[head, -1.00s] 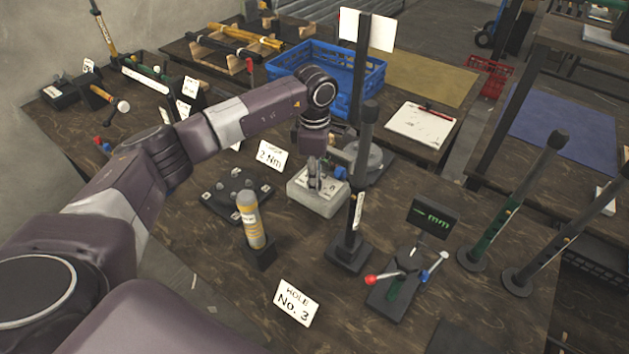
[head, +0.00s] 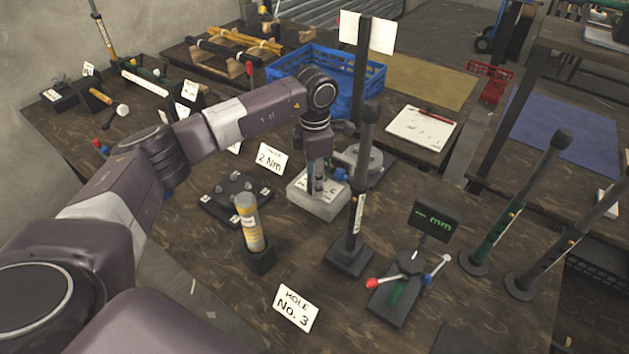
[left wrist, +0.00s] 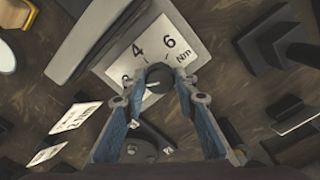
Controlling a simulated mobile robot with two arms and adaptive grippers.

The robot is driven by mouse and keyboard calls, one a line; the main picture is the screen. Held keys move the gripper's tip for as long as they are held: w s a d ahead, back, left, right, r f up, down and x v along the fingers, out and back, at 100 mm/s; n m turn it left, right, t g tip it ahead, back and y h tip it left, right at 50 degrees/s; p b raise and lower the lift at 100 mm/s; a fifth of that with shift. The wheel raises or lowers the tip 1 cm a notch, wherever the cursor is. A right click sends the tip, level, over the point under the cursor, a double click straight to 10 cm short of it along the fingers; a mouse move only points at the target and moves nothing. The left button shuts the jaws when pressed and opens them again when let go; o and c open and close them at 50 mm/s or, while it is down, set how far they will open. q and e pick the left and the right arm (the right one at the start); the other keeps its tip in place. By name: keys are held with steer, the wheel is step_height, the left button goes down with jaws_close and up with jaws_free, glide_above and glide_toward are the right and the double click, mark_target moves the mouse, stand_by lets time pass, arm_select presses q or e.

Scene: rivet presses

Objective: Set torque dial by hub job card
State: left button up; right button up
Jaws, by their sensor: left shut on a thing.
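The torque dial is a black knob (left wrist: 158,78) on a white scale plate (left wrist: 181,38) in the left wrist view. The plate shows 4, 6 and Nm; a further mark at its left is partly cut off by the finger. In the head view the plate tops a pale grey block (head: 318,207). My left gripper (head: 318,187) points down onto it, shut on the knob. I cannot tell which number the knob points to. A white card (head: 271,159) reading 2 Nm stands behind and left of the block. My right gripper is not in view.
A black-capped post (head: 357,220) stands close right of the block. A yellow-banded cylinder (head: 250,225) and a black plate with knobs (head: 227,201) are to the left. A card (head: 296,307) reads HOLE No. 3. A gauge (head: 435,219) shows mm at the right.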

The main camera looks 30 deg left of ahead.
arm_select(q)
steer(key=shift+r, duration=0.1)
steer(key=o, duration=1.2)
steer(key=shift+c, duration=0.2)
step_height(320, 180, up, 12)
